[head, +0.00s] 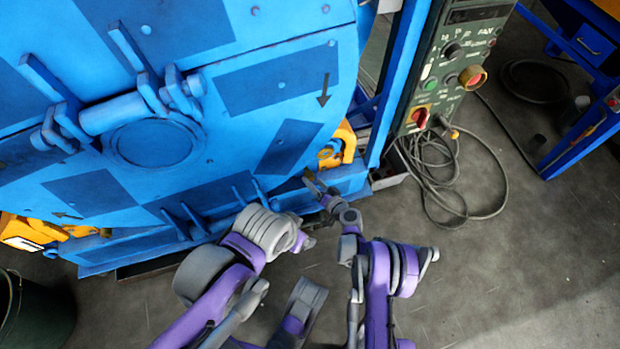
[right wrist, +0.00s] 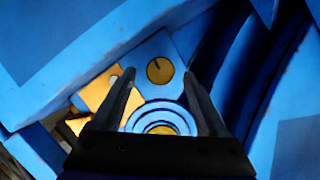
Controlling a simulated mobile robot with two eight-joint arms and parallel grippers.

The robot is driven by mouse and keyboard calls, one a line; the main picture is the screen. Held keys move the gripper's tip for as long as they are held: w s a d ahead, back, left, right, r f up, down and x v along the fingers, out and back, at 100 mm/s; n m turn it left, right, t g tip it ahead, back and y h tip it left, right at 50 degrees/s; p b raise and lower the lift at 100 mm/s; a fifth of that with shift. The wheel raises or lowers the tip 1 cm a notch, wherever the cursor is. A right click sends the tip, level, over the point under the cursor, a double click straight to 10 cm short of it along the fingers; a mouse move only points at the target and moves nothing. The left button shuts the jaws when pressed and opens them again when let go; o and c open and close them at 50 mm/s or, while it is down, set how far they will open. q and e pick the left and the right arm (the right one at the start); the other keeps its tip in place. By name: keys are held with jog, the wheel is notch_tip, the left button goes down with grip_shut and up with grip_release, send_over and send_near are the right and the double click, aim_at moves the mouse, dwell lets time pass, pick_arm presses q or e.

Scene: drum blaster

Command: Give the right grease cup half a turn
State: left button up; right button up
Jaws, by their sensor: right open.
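The right grease cup looks like a round yellow cap (right wrist: 160,70) with a short dark mark on its face. It sits on a blue plate (right wrist: 166,46) in the right wrist view. My right gripper (right wrist: 158,80) is open, with its two dark fingers on either side of the cap in that view; I cannot tell whether they touch it. In the head view my right gripper (head: 311,180) is at the drum machine's lower right corner, and the cup is not clear there. My left gripper (head: 306,242) is low in front of the machine, its jaws unclear.
A blue ring with a yellow centre (right wrist: 160,127) lies just below the cap. The blue drum door (head: 215,165) fills the upper left. A yellow bracket (head: 345,142) is close to my right gripper. A control box (head: 455,65) stands right, with cables (head: 455,180) on the floor.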

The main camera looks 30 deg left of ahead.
aim_at(311, 179)
jog(key=shift+b+x, duration=0.3)
jog(key=shift+x, duration=1.5)
grip_shut()
jog(key=shift+m+y, duration=0.3)
jog(key=shift+m, duration=0.3)
grip_release()
jog(key=shift+d, duration=0.1)
jog(key=p+v, duration=0.2)
jog(key=v, duration=0.8)
jog(key=shift+d+r, duration=0.25)
jog(key=shift+d, duration=0.1)
